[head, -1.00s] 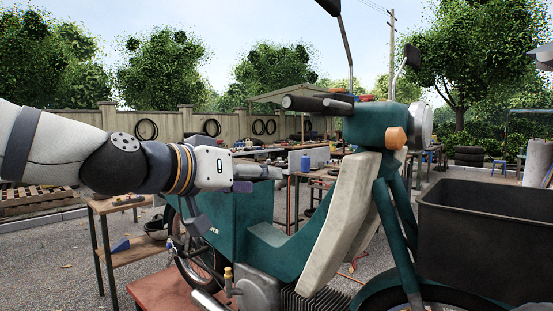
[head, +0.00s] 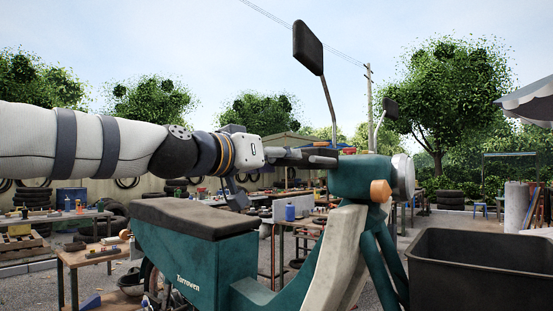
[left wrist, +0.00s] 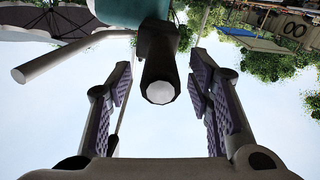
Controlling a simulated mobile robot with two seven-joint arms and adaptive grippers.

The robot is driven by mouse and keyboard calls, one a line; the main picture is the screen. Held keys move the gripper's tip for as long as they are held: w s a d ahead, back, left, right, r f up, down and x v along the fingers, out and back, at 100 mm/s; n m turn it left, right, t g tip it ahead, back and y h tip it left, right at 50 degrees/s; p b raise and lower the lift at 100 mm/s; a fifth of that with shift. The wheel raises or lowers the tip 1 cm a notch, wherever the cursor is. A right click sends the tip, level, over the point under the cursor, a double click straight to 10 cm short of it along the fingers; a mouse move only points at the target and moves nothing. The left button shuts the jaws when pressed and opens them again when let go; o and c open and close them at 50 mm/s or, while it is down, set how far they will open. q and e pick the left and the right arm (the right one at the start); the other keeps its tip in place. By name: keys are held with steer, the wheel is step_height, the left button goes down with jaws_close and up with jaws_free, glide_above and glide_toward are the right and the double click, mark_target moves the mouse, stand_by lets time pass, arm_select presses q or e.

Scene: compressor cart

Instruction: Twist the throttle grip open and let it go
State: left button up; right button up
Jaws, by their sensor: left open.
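The throttle grip (left wrist: 157,55) is a dark cylinder with a pale round end. In the left wrist view it points toward the camera from the teal headlamp housing, which also shows in the head view (head: 352,177). My left gripper (left wrist: 162,78) is open, with one purple ridged finger pad on each side of the grip. Gaps show between the grip and both pads. In the head view the left gripper (head: 300,157) is level with the handlebar and mostly hides the grip. My right gripper is not in view.
A pale lever (left wrist: 62,54) juts out beside the grip. A mirror (head: 308,47) stands on a stalk above the handlebar. The dark seat (head: 190,216) lies below my left arm. A black front bin (head: 478,270) is at the right. Workbenches stand behind.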

arm_select(q)
jaws_close()
steer(key=n, duration=0.6)
steer(key=shift+n, duration=0.3)
steer(key=n, duration=0.5)
steer(key=shift+n, duration=0.4)
stand_by(0.5)
